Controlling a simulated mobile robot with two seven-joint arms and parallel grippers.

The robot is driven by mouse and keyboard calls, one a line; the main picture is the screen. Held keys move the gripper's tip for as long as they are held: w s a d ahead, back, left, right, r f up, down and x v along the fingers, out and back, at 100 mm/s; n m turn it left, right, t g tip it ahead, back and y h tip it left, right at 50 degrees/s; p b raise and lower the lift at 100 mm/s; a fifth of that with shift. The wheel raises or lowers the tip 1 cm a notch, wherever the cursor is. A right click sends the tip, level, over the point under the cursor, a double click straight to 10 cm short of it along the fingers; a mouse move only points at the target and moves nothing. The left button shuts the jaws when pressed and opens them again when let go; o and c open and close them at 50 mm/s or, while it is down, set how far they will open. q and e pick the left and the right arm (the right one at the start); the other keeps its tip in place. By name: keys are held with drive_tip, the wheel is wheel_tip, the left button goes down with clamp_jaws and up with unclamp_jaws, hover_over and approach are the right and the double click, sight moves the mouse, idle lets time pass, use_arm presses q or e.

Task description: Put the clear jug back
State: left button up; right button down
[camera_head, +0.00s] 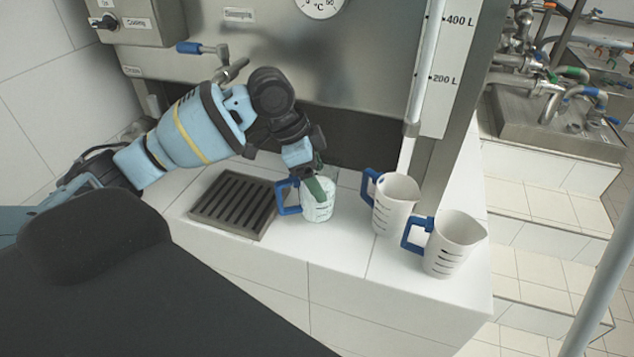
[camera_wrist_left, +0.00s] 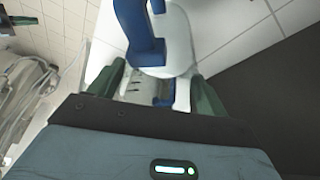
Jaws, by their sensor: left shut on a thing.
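The clear jug (camera_head: 319,207), see-through with dark marks and a blue handle (camera_head: 288,197) on its left, is upright at the white tiled counter, just right of the drip grate. I cannot tell whether its base touches the tiles. My left gripper (camera_head: 318,187) reaches down from above and is shut on the clear jug, its green fingers at the jug's upper part and hiding some of it. In the left wrist view, a blue handle (camera_wrist_left: 140,35) and pale jug parts show at and beyond the fingers (camera_wrist_left: 158,90). My right gripper is out of view.
Two white jugs with blue handles stand to the right, a nearer one (camera_head: 457,246) by the counter's right end and another (camera_head: 396,207) closer to the clear jug. The dark drip grate (camera_head: 233,204) is empty. A steel tank (camera_head: 350,70) rises behind. Tiles in front are free.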

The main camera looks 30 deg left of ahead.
use_arm(q)
drive_tip(key=shift+w+a+r, duration=0.1)
drive_tip(key=shift+w, duration=0.1)
drive_tip(key=shift+w+a+f, duration=0.1)
drive_tip(key=shift+w+f, duration=0.05)
drive_tip(key=shift+f, duration=0.75)
drive_tip(key=shift+w+a+f, duration=0.1)
drive_tip(key=shift+f, duration=0.8)
drive_tip(key=shift+f, duration=0.15)
drive_tip(key=o, duration=1.4)
drive_tip(key=shift+c, duration=0.2)
drive_tip(key=v, duration=1.2)
drive_tip(key=shift+p, duration=0.35)
